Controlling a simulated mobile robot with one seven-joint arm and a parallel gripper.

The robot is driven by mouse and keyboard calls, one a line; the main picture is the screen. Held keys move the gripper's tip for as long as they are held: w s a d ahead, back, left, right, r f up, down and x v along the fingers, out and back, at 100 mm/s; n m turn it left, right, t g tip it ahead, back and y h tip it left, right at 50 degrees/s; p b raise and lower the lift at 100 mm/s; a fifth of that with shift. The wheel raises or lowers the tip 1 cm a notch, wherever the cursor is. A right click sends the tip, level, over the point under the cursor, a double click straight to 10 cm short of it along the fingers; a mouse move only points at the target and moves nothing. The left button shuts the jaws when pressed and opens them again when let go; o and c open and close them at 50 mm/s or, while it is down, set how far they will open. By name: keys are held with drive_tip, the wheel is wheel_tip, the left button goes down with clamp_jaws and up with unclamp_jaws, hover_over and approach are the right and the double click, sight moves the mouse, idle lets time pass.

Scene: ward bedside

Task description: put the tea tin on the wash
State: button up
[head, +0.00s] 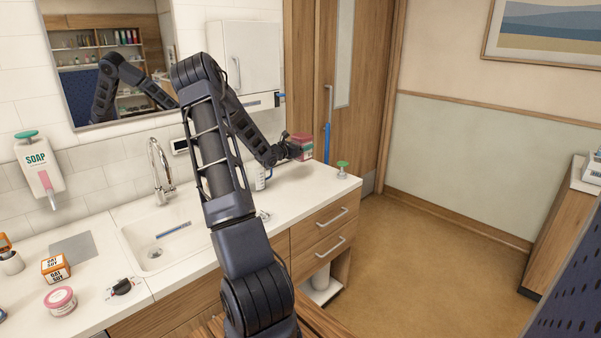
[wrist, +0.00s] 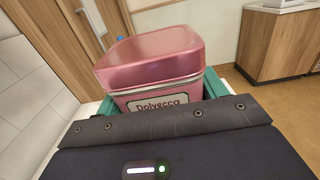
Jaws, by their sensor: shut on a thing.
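A pink tin (wrist: 155,62) with a rounded lid and a label that reads roughly "Dalvecca" sits between my gripper's teal finger pads; I take it as the tea tin. It also shows in the head view (head: 301,147), small and partly hidden by the gripper. My gripper (head: 294,149) is shut on it and holds it above the right end of the white washstand counter (head: 300,195). The tin looks apart from the counter, though its underside is hidden in the wrist view. The sink basin (head: 140,228) is left of my arm.
A green-topped item (head: 342,168) stands at the counter's right end. A clear jug (head: 261,181) is partly hidden behind my arm. The counter's front right looks clear.

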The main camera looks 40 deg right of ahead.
wheel_tip(320, 180, down, 13)
drive_tip(key=shift+r, duration=0.15)
idle(0.4)
drive_tip(key=o, duration=1.1)
